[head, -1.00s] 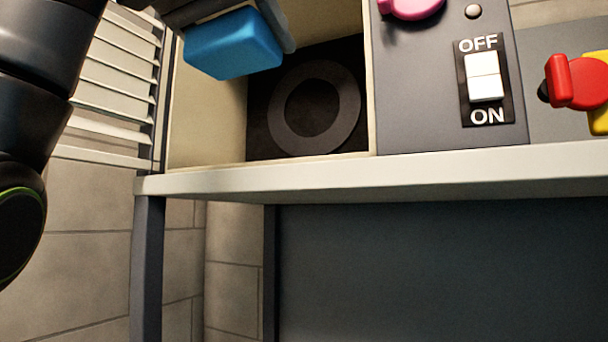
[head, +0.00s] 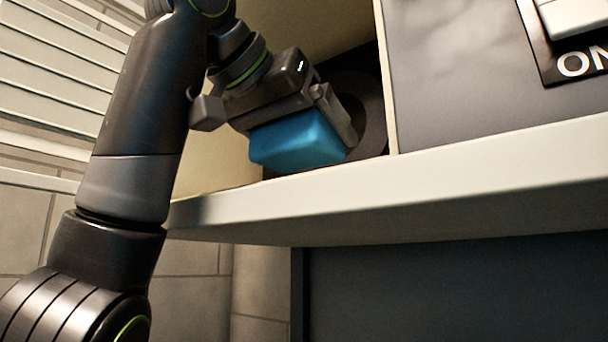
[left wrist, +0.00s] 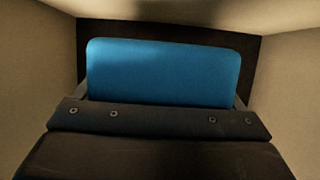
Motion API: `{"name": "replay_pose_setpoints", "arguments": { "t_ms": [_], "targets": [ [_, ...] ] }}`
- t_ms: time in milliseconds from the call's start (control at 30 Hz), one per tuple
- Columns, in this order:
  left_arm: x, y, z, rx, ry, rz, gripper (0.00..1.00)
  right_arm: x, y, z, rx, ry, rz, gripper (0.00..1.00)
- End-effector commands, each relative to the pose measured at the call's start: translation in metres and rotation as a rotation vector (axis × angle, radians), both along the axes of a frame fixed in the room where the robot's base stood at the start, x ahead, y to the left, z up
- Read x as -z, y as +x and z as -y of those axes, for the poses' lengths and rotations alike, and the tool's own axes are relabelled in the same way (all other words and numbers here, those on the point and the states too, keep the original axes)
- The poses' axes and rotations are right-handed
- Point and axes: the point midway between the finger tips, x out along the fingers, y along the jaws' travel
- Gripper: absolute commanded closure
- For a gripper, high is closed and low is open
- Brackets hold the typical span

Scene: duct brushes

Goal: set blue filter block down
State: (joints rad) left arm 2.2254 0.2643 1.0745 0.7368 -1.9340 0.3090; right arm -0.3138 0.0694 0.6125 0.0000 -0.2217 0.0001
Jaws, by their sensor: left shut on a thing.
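The blue filter block (head: 298,146) is held in my left gripper (head: 318,128), at the open front of a cream-walled compartment. In the left wrist view the block (left wrist: 163,72) fills the space ahead of the gripper (left wrist: 160,100), with compartment walls on both sides. The gripper is shut on it. A dark grey ring (head: 371,112) at the back of the compartment is mostly hidden behind the gripper and block. I cannot tell whether the block touches the compartment floor. My right gripper is not in view.
A pale ledge (head: 430,185) runs along the front below the compartment. A grey panel with a white switch (head: 578,18) stands to the right. A louvred vent (head: 60,70) is at the left. A dark panel (head: 450,285) lies below the ledge.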

Motion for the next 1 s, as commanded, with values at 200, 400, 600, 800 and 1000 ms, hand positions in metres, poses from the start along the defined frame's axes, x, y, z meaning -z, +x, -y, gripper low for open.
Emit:
{"name": "replay_pose_setpoints", "arguments": {
  "t_ms": [200, 400, 600, 800, 1000],
  "targets": [
    [0.012, 0.000, 0.000, 0.000, 0.000, 0.000, 0.32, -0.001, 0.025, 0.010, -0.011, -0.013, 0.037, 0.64],
    [0.033, 0.000, 0.000, 0.000, 0.001, 0.001, 0.32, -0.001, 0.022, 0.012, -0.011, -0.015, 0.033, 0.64],
    [0.041, -0.001, 0.000, 0.000, -0.001, 0.000, 0.32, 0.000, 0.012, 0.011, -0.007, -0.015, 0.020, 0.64],
    [0.041, -0.001, 0.000, 0.000, -0.001, 0.000, 0.32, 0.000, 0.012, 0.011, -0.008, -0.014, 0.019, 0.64],
    [0.044, -0.001, 0.000, -0.001, 0.000, 0.001, 0.03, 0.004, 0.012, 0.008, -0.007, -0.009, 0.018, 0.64]
  ]
}}
